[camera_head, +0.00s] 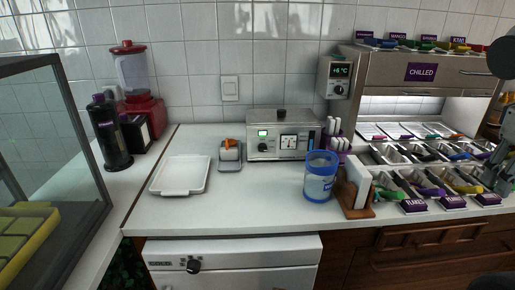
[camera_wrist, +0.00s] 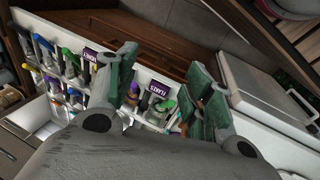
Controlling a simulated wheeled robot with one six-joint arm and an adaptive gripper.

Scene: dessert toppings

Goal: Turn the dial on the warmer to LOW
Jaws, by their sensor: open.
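A silver box with a dark lid knob, which looks like the warmer (camera_head: 256,118), stands at the back of the white counter in the head view. Its front has a small green light, a dark dial (camera_head: 263,146) at the left and a white gauge (camera_head: 289,142). The dial's markings are too small to read. My gripper (camera_wrist: 163,65) is open and empty in the wrist view, its two fingers wide apart above the topping bins. It is far from the warmer, which I cannot make out in the wrist view. Part of my arm shows at the head view's right edge.
Topping bins fill the right. A white appliance with a black knob (camera_head: 193,265) is below the counter.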

